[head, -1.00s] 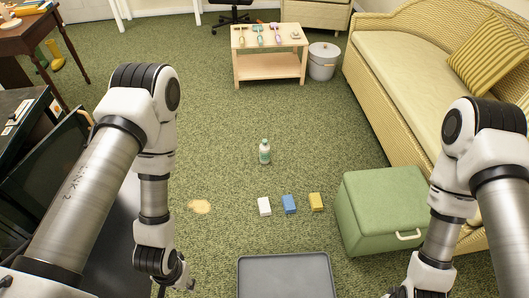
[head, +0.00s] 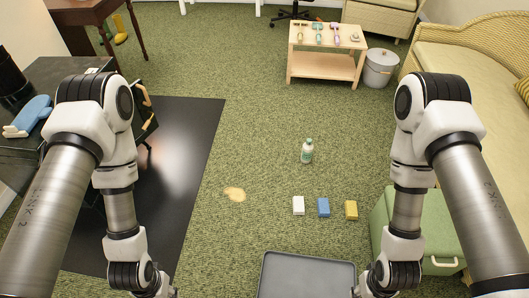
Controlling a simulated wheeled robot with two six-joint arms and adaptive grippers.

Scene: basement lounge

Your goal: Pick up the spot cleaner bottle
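The spot cleaner bottle (head: 307,151), pale with a green cap and green on its label, stands upright on the green carpet, right of the picture's middle. It is beyond both of my arms and nothing touches it. My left gripper is at the bottom edge on the left, mostly cut off, and its fingers do not show clearly. My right gripper is at the bottom edge right of the grey tray, also cut off. I cannot tell whether either is open or shut.
A tan stain (head: 235,194) lies on the carpet. White (head: 298,206), blue (head: 323,207) and yellow (head: 351,210) blocks sit before the grey tray (head: 306,256). A green ottoman (head: 440,240) and sofa (head: 455,75) stand right, a black mat (head: 190,150) left. Carpet around the bottle is clear.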

